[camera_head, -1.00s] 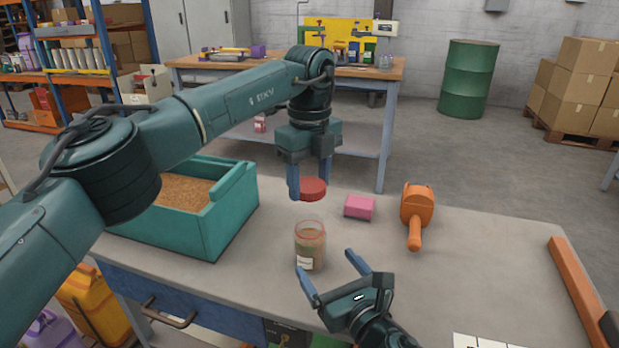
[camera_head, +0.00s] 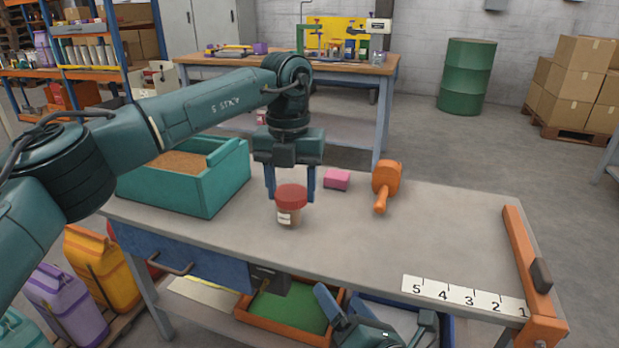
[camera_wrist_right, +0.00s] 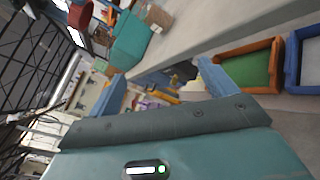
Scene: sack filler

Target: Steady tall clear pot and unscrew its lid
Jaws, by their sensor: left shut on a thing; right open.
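The clear pot (camera_head: 292,222), with brown contents and a white label, stands upright near the front edge of the workbench in the head view. The red lid (camera_head: 291,197) sits at its top; I cannot tell whether it is threaded on or only resting. My left gripper (camera_head: 291,194) points down from above, shut on the lid with a blue finger at either side. My right gripper (camera_head: 376,312) is open and empty, low in front of the bench edge, away from the pot. In the right wrist view its fingers (camera_wrist_right: 163,90) are spread with nothing between them.
A teal bin (camera_head: 222,185) of brown grains stands left of the pot. A pink block (camera_head: 337,180) and an orange tool (camera_head: 386,184) lie behind right. A numbered strip (camera_head: 460,295) and orange bar (camera_head: 528,265) are at the right. The bench (camera_head: 430,235) is clear between.

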